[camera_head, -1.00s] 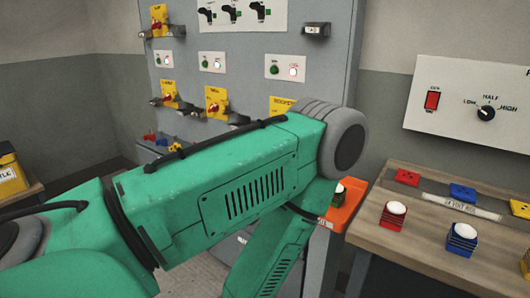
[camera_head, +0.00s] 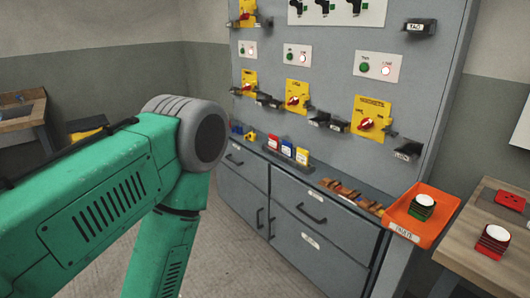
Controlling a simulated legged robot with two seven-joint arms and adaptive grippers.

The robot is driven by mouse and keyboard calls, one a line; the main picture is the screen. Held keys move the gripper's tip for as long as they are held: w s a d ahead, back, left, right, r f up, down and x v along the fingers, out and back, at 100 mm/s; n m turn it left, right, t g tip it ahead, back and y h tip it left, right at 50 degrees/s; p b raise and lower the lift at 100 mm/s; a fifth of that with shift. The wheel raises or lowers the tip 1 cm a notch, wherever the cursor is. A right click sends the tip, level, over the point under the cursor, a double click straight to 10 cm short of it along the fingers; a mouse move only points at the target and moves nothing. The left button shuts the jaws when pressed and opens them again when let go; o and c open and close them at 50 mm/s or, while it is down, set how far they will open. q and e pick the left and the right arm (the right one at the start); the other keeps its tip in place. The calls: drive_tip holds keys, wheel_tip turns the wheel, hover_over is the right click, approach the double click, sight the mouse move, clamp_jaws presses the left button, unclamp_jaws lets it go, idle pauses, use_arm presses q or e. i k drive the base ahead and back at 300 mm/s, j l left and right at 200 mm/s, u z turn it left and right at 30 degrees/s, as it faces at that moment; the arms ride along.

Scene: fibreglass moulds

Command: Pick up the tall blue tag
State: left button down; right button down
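More small blue pieces (camera_head: 237,130) lie farther left on the ledge, too small to make out. My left arm crosses the left of the view, with its elbow left of the rack and its forearm running down out of the picture. Its gripper is out of view. My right gripper is out of view too.
The grey cabinet (camera_head: 310,238) has yellow switch plates (camera_head: 371,118) above the ledge. Brown pieces (camera_head: 350,193) lie on the ledge. An orange tray (camera_head: 402,222) holds a white-topped stack. A wooden table (camera_head: 468,245) stands at right. Floor shows in front of the cabinet.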

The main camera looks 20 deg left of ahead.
sight(287, 147)
drive_tip(key=u, duration=0.55)
drive_tip(key=i+j+z, duration=0.1)
drive_tip(key=z, duration=0.3)
drive_tip(key=i+j+z, duration=0.25)
drive_tip(key=z, duration=0.15)
drive_tip(key=i+j+z, duration=0.2)
drive_tip(key=z, duration=0.2)
drive_tip(key=i+j+z, duration=0.1)
drive_tip(key=j+z, duration=0.3)
drive_tip(key=l, duration=0.15)
